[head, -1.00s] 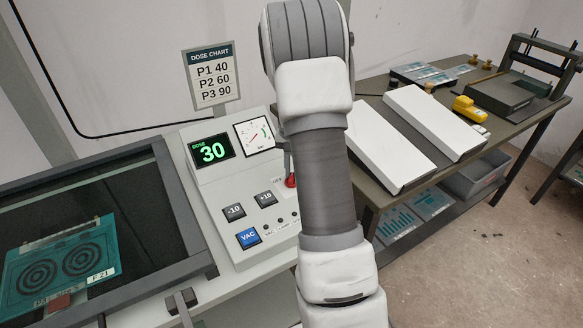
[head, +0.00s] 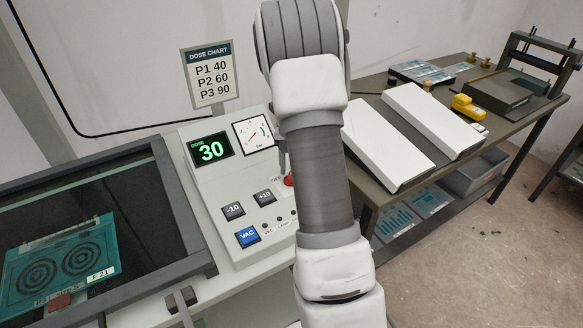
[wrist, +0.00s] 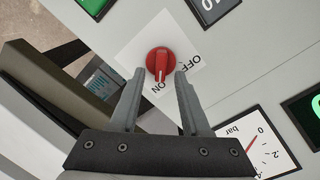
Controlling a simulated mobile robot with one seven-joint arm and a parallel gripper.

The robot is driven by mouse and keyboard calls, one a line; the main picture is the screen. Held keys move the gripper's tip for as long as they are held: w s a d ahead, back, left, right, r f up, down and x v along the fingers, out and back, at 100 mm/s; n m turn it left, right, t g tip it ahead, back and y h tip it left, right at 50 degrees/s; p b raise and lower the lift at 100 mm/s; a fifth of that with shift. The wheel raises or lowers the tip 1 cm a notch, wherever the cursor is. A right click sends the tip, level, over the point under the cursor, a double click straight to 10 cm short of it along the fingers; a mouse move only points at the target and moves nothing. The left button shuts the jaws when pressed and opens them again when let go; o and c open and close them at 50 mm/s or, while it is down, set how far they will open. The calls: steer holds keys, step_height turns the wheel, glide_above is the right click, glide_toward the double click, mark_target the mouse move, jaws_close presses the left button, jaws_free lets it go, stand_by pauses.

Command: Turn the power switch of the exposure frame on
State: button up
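The red power switch knob (wrist: 160,63) sits on a white label plate (wrist: 143,38) in the wrist view. Its white mark points down in the picture, toward the word ON; OFF is printed to the right. My gripper (wrist: 159,73) is open, with one finger on each side of the knob's lower part and a visible gap to both. I cannot tell how far the fingertips are above the panel. In the head view my arm hides most of the gripper, and only the edge of the red knob (head: 288,180) shows on the exposure frame's control panel (head: 240,180).
The panel carries a lit dose display (head: 211,151) reading 30, a pressure gauge (head: 255,135), -10 and +10 buttons and a blue VAC button (head: 248,236). The glass frame (head: 150,165) is at left. A table (head: 440,150) with white slanted trays stands at right.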

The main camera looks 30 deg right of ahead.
steer(key=shift+r, duration=0.1)
step_height(320, 180, up, 17)
steer(key=p, duration=0.2)
steer(key=shift+r, duration=0.15)
stand_by(0.7)
steer(key=s+a+r+n+t+p, duration=0.1)
steer(key=s+a+r+n, duration=0.1)
steer(key=s+a+r, duration=0.4)
steer(key=s+a+r+n+t, duration=0.2)
steer(key=s+a+r+n, duration=0.15)
steer(key=a, duration=0.45)
steer(key=s+a+f+n+t+p, duration=0.1)
steer(key=s+a+n, duration=0.3)
steer(key=s+a, duration=0.5)
steer(key=s+t, duration=0.1)
steer(key=s, duration=0.3)
steer(key=shift+s+a+t, duration=0.3)
steer(key=shift+s+a, duration=0.05)
steer(key=shift+s, duration=0.05)
